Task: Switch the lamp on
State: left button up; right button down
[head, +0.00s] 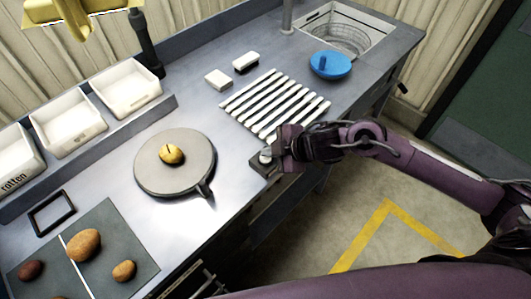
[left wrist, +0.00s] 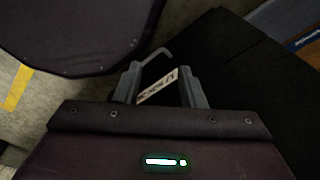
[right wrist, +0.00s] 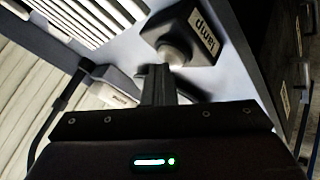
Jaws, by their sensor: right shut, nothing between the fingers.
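The lamp switch is a dark box with a pale round knob (head: 266,155) at the bench's front edge. In the right wrist view the box (right wrist: 190,28) carries a "lamp" label, and its knob (right wrist: 174,52) is just beyond my fingertips. My right gripper (head: 277,152) is shut and empty, with its tips at the knob; I cannot tell whether they touch. The yellow lamp head (head: 80,10) hangs at the top left, partly cut off; whether it is lit is unclear. My left gripper (left wrist: 160,82) is open and empty, away from the bench.
A round grey plate (head: 150,180) with a potato stands left of the switch. A white slatted rack (head: 275,100) and a blue round object (head: 330,66) lie behind it. White bins (head: 125,90) line the back left. A dark mat (head: 125,235) holds several potatoes.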

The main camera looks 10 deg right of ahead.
jog(key=shift+r, duration=0.2)
notch_tip(320, 180, up, 6)
jog(key=p, duration=0.6)
jog(key=shift+r+p, duration=0.15)
jog(key=shift+p, duration=0.15)
